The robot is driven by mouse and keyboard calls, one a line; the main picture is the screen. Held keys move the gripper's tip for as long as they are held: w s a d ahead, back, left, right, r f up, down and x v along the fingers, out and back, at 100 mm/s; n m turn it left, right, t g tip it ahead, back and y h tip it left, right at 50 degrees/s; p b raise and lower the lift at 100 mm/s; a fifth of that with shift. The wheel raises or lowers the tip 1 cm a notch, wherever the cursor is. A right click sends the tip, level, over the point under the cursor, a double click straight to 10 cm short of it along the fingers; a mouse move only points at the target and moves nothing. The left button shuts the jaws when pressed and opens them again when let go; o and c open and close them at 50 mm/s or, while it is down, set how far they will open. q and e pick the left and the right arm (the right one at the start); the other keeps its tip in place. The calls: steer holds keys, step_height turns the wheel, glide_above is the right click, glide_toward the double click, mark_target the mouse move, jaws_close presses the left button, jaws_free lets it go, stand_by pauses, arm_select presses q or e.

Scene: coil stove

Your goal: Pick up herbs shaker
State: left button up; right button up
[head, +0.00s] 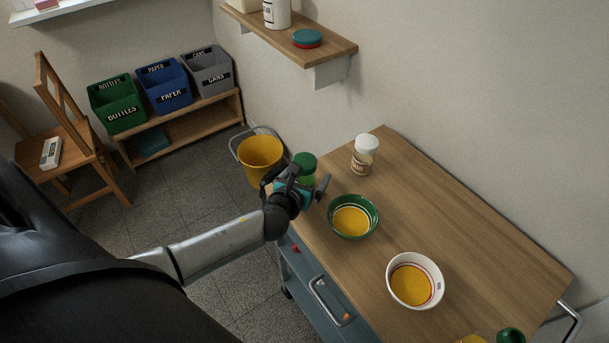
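A shaker with a dark green lid and green contents (305,165) is at the far left corner of the wooden cart top. Its lower part is hidden behind my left gripper (306,180), and its label cannot be read. My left gripper is right at this shaker, with one grey finger showing on its right side. I cannot tell whether the fingers touch it. A second shaker with a white lid and brownish contents (364,158) stands upright farther right; its label is too small to read. My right gripper is not in view.
A green bowl (353,231) and a white bowl (387,279), both with yellow-orange inside, sit on the cart top (460,235). Another green-topped thing (510,336) is cut off at the bottom edge. A yellow bucket (260,157) stands on the floor behind. A wall shelf (335,47) hangs above.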

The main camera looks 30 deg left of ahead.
arm_select(q)
steer(key=c, duration=1.5)
